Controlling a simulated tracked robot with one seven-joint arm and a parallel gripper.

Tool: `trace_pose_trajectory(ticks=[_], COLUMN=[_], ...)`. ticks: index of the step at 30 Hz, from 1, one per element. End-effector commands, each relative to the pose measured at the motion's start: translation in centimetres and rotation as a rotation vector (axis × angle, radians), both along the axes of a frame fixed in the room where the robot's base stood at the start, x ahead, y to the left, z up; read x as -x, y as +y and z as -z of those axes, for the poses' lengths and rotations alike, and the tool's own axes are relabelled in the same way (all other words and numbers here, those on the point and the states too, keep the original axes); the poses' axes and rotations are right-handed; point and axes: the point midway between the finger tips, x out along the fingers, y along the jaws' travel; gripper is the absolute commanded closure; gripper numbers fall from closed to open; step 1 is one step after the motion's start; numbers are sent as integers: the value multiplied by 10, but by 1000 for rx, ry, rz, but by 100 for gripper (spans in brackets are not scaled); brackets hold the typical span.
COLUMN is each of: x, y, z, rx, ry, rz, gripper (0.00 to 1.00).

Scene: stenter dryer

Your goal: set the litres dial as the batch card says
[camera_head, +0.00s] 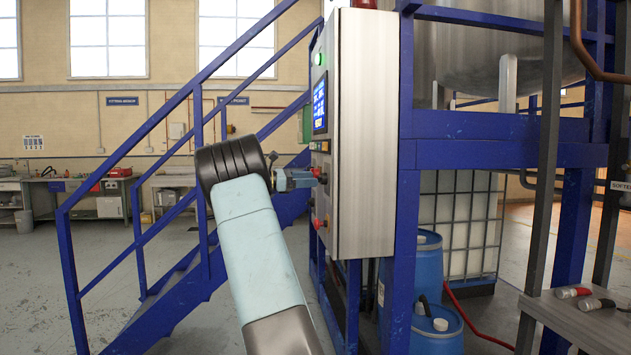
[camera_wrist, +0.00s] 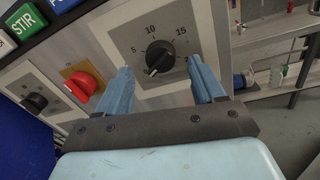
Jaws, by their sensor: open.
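The litres dial is a black round knob (camera_wrist: 160,57) on a grey plate marked 5, 10 and 15 in the wrist view. A white mark shows at the knob's lower left edge, below the 5; its exact setting is hard to read. My gripper (camera_wrist: 159,68) is open, with one blue finger on each side of the knob; I cannot tell whether they touch it. In the head view my gripper (camera_head: 303,179) is at the front face of the control cabinet (camera_head: 365,135), and the dial is hidden there. I cannot make out a batch card in either view.
Left of the dial are a red knob (camera_wrist: 85,84) on a yellow plate and another black knob (camera_wrist: 36,101). A green STIR button (camera_wrist: 24,20) sits above them. A blue stair rail (camera_head: 140,165) stands beside the cabinet, and blue drums (camera_head: 437,330) below it.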

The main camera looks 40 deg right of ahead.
Motion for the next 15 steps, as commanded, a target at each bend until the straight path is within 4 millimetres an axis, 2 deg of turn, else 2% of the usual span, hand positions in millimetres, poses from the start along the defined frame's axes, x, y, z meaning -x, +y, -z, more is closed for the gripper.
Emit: trace_pose_trajectory(ticks=[6, 15], x=[11, 14], y=[-21, -27], z=[0, 0], rx=[0, 0], ry=[1, 1], rz=[0, 0], gripper=[32, 32])
